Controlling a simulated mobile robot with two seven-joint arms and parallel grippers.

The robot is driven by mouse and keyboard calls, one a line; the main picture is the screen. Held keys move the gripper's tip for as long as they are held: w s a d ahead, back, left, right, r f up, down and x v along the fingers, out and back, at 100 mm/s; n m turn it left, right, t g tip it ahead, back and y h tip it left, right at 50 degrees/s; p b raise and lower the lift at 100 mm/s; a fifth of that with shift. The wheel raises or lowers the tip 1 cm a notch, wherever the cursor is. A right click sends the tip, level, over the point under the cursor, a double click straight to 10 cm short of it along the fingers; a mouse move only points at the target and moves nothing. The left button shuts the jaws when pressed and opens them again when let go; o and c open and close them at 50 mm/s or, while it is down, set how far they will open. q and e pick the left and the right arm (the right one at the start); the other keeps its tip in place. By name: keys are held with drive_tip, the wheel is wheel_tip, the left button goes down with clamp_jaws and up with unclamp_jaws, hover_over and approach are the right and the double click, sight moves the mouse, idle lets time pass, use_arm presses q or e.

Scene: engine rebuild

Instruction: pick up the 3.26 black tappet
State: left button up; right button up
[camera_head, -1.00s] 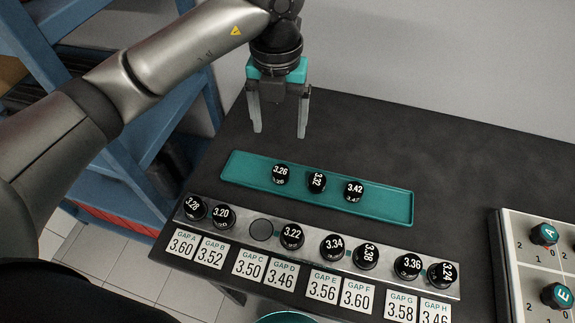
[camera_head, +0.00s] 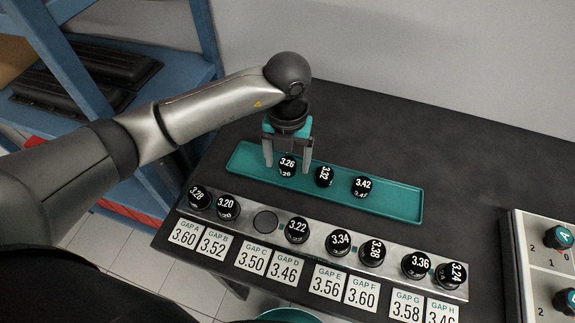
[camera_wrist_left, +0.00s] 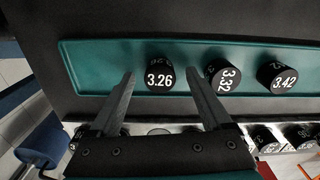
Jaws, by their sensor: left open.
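The black tappet marked 3.26 (camera_head: 287,166) stands at the left part of the teal tray (camera_head: 395,208). In the left wrist view the 3.26 tappet (camera_wrist_left: 159,78) lies between and just beyond the fingertips. My left gripper (camera_head: 287,168) is open, with one finger on each side of the tappet and a gap showing at both sides. The same gripper shows in the left wrist view (camera_wrist_left: 160,82). The tappets marked 3.32 (camera_head: 324,176) and 3.42 (camera_head: 361,186) stand to the right in the tray. My right gripper is not in view.
A metal rail (camera_head: 320,254) in front of the tray holds several black tappets, with one empty round spot (camera_head: 265,221). Gap labels (camera_head: 252,261) line its front. The dark table (camera_head: 440,150) is clear behind the tray.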

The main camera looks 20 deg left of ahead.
use_arm(q)
drive_tip(key=shift+f, duration=0.1)
drive_tip(key=shift+c, duration=0.4)
clamp_jaws()
